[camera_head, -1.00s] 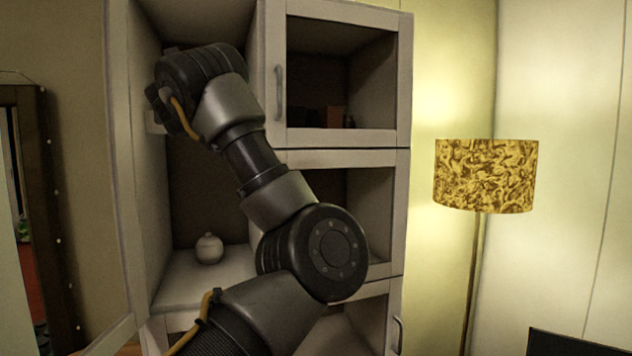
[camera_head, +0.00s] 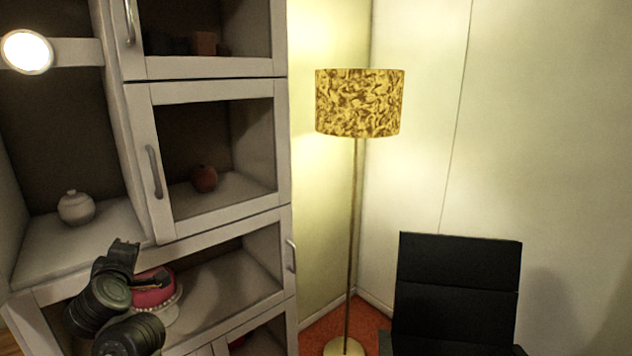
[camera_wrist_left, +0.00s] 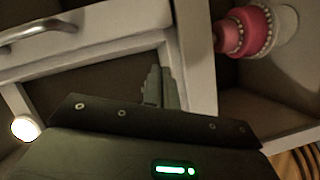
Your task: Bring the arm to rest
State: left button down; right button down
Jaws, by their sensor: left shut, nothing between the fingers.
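My left arm is at the lower left of the head view, in front of the cabinet's lower shelves. Its gripper (camera_head: 125,250) is small and partly blurred there. In the left wrist view the fingers (camera_wrist_left: 160,88) are together with nothing between them. A pink cake (camera_head: 154,290) on a white stand (camera_head: 168,310) sits on a shelf just right of the gripper, partly hidden by the arm. The cake (camera_wrist_left: 250,30) also shows at the upper right of the wrist view. The right gripper is not in view.
A tall cabinet (camera_head: 210,68) with doors and handles fills the left side. It holds a white lidded jar (camera_head: 75,207) and a reddish round object (camera_head: 204,178). A bright white disc (camera_head: 27,52) is at upper left. A floor lamp (camera_head: 360,103) and black chair (camera_head: 458,262) stand right.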

pick_arm(q)
jog(key=s+d+f+m+g+h, duration=0.25)
jog(key=s+f+m, duration=0.2)
jog(key=f, duration=0.35)
jog(key=s+d+f+m+g+h, duration=0.1)
jog(key=s+d+f+m, duration=0.3)
jog(key=f, duration=0.3)
jog(key=s+d+f+m+g+h, duration=0.1)
jog(key=s+d+f+m+g, duration=0.15)
jog(key=s+f, duration=0.45)
jog(key=s+d+f+m+g+h, duration=0.1)
jog(key=s+d+f+m+g, duration=0.2)
jog(key=s, duration=0.4)
jog(key=s+d+f+m+g, duration=0.1)
jog(key=s+d+f+m, duration=0.15)
jog(key=s+f, duration=0.4)
jog(key=s+d+f+m+g+h, duration=0.1)
jog(key=s+d+f+m+g, duration=0.15)
jog(key=s, duration=0.55)
notch_tip(320, 180, down, 30)
jog(key=s+b, duration=0.2)
jog(key=b, duration=0.1)
jog(key=s+a+f+m+g+b, duration=0.1)
jog(key=s+a+f+g+b, duration=0.1)
jog(key=s+f, duration=1.4)
jog(key=shift+s+a+f+y, duration=0.15)
jog(key=shift+a+f+y, duration=0.2)
jog(key=shift+a+f, duration=0.4)
